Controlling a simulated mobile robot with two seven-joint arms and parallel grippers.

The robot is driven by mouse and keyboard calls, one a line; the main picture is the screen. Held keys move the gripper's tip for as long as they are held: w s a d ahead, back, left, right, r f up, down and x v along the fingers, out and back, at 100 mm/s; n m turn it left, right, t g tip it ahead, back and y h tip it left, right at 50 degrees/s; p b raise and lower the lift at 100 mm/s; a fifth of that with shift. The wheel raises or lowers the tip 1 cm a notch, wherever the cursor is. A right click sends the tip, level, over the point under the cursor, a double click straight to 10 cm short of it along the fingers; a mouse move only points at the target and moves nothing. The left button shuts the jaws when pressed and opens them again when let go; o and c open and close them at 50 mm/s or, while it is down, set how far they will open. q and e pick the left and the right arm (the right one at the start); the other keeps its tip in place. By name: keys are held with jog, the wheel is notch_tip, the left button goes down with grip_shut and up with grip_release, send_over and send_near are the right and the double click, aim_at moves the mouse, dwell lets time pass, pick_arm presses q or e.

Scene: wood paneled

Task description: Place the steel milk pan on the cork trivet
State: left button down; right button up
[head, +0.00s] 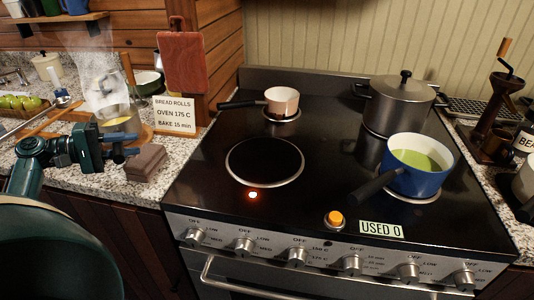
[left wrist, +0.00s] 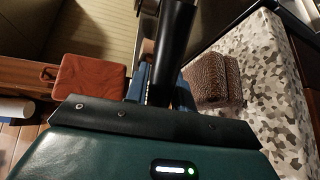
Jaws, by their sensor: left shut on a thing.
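The steel milk pan (head: 119,121), with yellow contents and steam rising from it, is at the left counter in the head view. A round brown edge, apparently the cork trivet (head: 147,133), shows below and right of the pan. I cannot tell whether the pan touches it. My left gripper (head: 124,147) is at the near side of the pan. In the left wrist view its fingers are shut on a black handle (left wrist: 172,50), apparently the pan's. The pan's body is not clear in that view. My right gripper is not in view.
A brown folded cloth (head: 147,163) lies just right of my left gripper. A recipe card (head: 174,113) and red board (head: 185,62) stand behind. The stove holds a small pan (head: 282,100), a lidded pot (head: 396,108) and a blue pan (head: 417,180). The front-left burner (head: 265,161) is bare.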

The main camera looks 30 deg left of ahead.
pick_arm(q)
jog(key=shift+f, duration=0.3)
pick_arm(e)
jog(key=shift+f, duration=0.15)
pick_arm(q)
jog(key=c, duration=1.3)
grip_release()
jog(key=shift+o, duration=1)
jog(key=shift+f, duration=0.15)
jog(key=b+v, duration=0.2)
jog(key=v, duration=1.1)
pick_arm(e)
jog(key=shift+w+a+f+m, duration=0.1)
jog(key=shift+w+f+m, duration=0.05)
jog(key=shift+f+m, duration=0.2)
